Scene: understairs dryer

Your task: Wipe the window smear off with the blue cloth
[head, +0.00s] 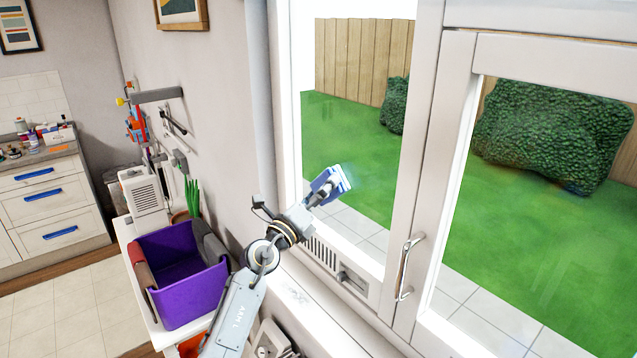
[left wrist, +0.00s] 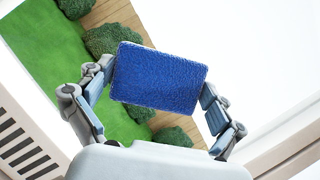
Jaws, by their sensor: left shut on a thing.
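The blue cloth (head: 326,181) is a small flat pad held up at the left window pane. It also shows in the left wrist view (left wrist: 158,78), spanning between the two fingers. My left gripper (head: 318,194) is shut on the cloth, with its arm reaching up from the bottom of the head view. A faint pale haze (head: 364,171) shows on the glass just right of the cloth; I cannot tell its full outline. Whether the cloth touches the glass is unclear. My right gripper is out of view.
The window frame's upright (head: 424,170) with a metal handle (head: 404,268) stands right of the cloth. A vent grille (head: 322,252) lies below the pane. A purple bin (head: 192,297) stands on a white table at the left. Tools hang on the wall behind it.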

